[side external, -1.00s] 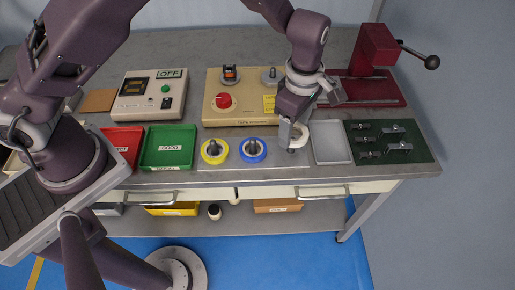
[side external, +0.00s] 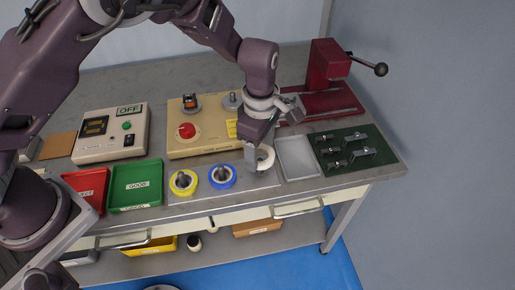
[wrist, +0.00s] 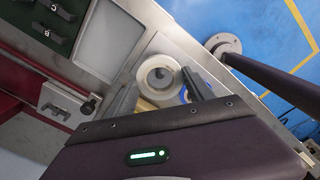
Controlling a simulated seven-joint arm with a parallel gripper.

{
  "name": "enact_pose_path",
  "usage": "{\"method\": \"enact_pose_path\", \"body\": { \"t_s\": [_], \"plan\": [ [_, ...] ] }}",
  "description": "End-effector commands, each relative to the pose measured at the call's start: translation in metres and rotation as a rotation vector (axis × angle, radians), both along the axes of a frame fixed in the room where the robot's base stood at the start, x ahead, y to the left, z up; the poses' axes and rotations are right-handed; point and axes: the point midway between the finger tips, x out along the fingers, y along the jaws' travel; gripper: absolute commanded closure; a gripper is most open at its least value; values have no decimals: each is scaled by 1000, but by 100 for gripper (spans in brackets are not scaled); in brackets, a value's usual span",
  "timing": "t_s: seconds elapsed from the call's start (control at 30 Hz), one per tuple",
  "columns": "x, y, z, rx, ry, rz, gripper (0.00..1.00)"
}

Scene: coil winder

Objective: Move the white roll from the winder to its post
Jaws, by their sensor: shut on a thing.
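The white roll (side external: 266,155) is held in my gripper (side external: 259,160) just right of the blue roll, over the front row of posts. In the wrist view the white roll (wrist: 147,72) sits between the two fingers of my gripper (wrist: 161,92), and a grey round post top shows in its hole. I cannot tell whether the roll is around the post or just above it. The winder (side external: 205,141) is the beige machine behind, with a red button; its right spindle (side external: 233,100) carries no white roll.
The yellow roll (side external: 183,183) and blue roll (side external: 222,177) sit on posts to the left. A grey tray (side external: 297,158) and green tool mat (side external: 345,150) are close on the right. A red press (side external: 325,85) stands behind. Green (side external: 135,185) and red (side external: 84,186) trays are farther left.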

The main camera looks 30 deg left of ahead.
Motion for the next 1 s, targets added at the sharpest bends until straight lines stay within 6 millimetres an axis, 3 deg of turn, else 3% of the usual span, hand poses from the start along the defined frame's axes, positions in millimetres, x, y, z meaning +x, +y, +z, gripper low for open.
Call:
{"method": "enact_pose_path", "body": {
  "t_s": [1.0],
  "plan": [
    [0, 0, -31, 0, 1, 1, 78]
  ]
}}
